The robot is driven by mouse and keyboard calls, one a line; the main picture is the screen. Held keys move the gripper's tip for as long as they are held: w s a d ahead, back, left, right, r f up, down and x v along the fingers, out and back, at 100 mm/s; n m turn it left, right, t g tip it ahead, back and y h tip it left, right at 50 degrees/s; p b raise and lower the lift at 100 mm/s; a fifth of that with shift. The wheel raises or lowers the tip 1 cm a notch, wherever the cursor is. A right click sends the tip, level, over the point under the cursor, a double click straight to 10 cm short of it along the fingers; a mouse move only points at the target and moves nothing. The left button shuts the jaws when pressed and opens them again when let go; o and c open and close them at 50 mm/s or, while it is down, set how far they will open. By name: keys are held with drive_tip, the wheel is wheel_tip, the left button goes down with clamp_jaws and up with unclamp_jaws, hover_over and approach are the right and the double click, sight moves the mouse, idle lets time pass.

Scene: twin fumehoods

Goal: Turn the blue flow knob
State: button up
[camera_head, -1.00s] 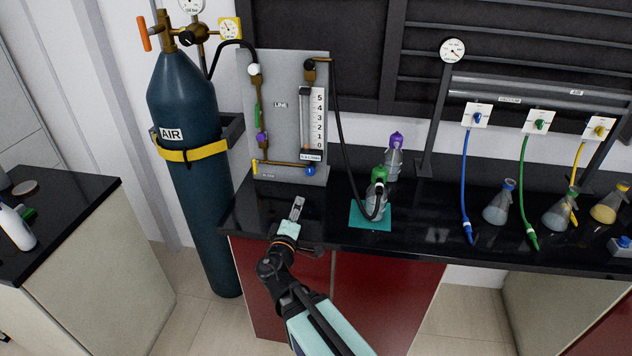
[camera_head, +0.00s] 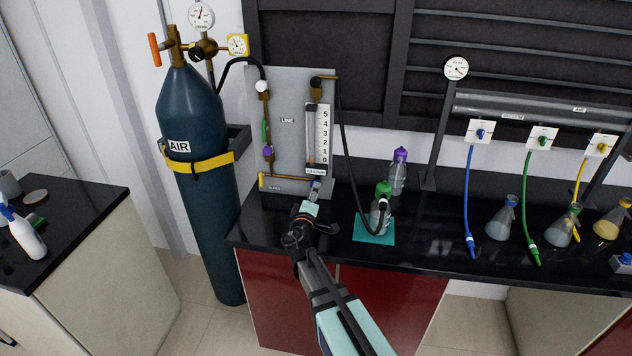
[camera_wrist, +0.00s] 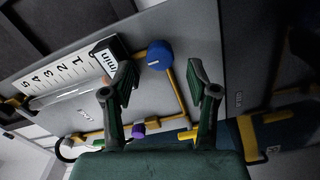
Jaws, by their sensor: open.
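The blue flow knob (camera_wrist: 159,55) is a round knob on brass piping at the foot of the flowmeter scale (camera_wrist: 72,77) in the wrist view. My gripper (camera_wrist: 160,82) is open, with one finger on each side of the knob's line. The knob appears just beyond the fingertips, in the gap between them; I see no clear contact. In the head view my gripper (camera_head: 315,190) is at the lower right of the grey panel (camera_head: 287,100), just below the flowmeter (camera_head: 312,135). There it largely hides the knob.
A purple knob (camera_head: 267,151) and green part sit on the panel's left pipe. A black hose runs to a green-capped bottle (camera_head: 379,215) on a teal mat (camera_head: 361,233), close right of my gripper. The AIR cylinder (camera_head: 190,115) stands left. Several flasks are far right.

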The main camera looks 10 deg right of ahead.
drive_tip(key=shift+p+x, duration=0.8)
drive_tip(key=shift+x, duration=1.75)
clamp_jaws()
